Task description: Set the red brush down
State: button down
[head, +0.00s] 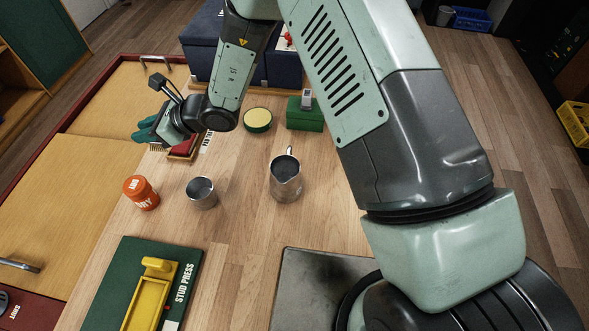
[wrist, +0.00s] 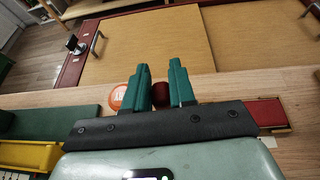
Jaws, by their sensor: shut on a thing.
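My gripper (head: 146,132) is at the left end of the wooden worktop, its green fingers pointing left. In the wrist view the fingers (wrist: 160,78) are shut on the red brush (wrist: 161,94), whose dark red body shows between them. In the head view the fingers mostly hide the brush; pale bristles seem to show just below them. I cannot tell whether the bristles touch the worktop. A shallow wooden tray with a red lining (head: 184,146) lies just right of the fingers, partly under my wrist; it also shows at right in the wrist view (wrist: 265,112).
An orange jar (head: 140,192), a metal cup (head: 202,192) and a metal jug (head: 286,180) stand nearer the camera. A green stud press (head: 110,287) lies at lower left. A round yellow-topped tin (head: 258,120) and a green block (head: 304,118) stand behind. Bare worktop lies between them.

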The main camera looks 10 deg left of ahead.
notch_tip(320, 180, up, 3)
jog(key=shift+r, duration=0.2)
jog(key=w+d+m+t, duration=0.1)
jog(key=w+d, duration=0.3)
jog(key=d, duration=0.5)
jog(key=w+d+f+m+t, duration=0.1)
jog(key=w+d, duration=0.2)
jog(key=d, duration=0.6)
jog(key=w+d+m+t, duration=0.1)
jog(key=w+d, duration=0.3)
jog(key=d, duration=0.5)
jog(key=s+d+m+t+h, duration=0.1)
jog(key=s+d+t, duration=0.15)
jog(key=d, duration=0.85)
jog(key=s+d+m+t, duration=0.1)
jog(key=s+d, duration=0.3)
jog(key=d, duration=0.7)
jog(key=f, duration=0.9)
jog(key=a+f, duration=0.1)
jog(key=f, duration=0.4)
jog(key=shift+f, duration=0.2)
jog(key=shift+f, duration=0.15)
